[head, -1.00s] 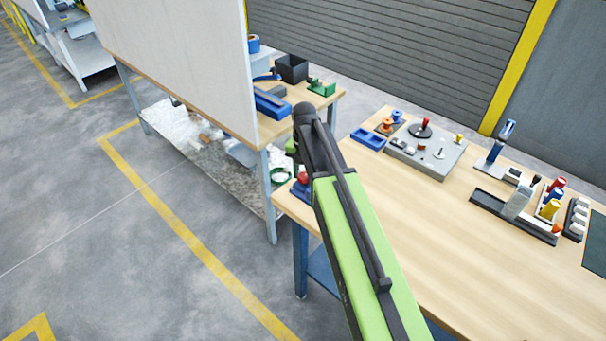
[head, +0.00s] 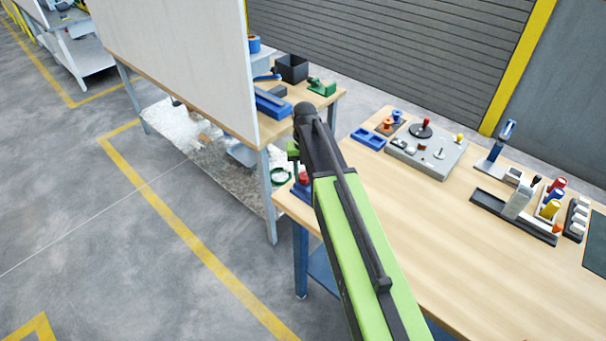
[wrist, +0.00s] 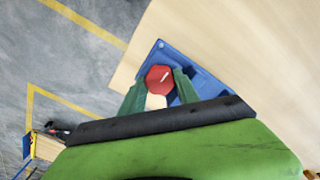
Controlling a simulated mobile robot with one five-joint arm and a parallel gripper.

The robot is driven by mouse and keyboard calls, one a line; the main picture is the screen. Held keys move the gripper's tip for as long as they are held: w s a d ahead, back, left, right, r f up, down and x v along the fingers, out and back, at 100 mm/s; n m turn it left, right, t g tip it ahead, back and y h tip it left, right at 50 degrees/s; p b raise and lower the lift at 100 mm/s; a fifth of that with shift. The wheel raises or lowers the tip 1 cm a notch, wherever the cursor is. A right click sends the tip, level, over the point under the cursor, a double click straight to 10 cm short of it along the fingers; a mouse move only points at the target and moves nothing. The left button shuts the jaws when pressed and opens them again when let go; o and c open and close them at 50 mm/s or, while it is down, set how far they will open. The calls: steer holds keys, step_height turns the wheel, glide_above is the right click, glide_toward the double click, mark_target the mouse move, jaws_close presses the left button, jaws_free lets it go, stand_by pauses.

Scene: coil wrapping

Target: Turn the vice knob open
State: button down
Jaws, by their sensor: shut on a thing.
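The vice is a blue base with a red knob, at the corner of the wooden table. In the wrist view the red knob (wrist: 159,79), with a white mark on its top, sits over the blue vice base (wrist: 205,86). My gripper (wrist: 160,88) has its green fingers on both sides of the knob and is shut on it. A pale block lies just below the knob, between the fingers. In the head view the knob (head: 304,178) and base show only in part beside my arm, which hides the rest.
A grey panel board (head: 440,158), a blue tray (head: 368,139) and a dark rail fixture (head: 490,203) stand farther back and right on the table. A white board (head: 190,60) stands at the left. The table's middle is clear.

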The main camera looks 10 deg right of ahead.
mark_target(304, 176)
steer(key=shift+s, duration=0.15)
steer(key=c, duration=0.9)
jaws_free()
steer(key=shift+r, duration=0.1)
step_height(304, 176, up, 17)
steer(key=p, duration=1.7)
steer(key=shift+r, duration=0.2)
steer(key=shift+f, duration=0.1)
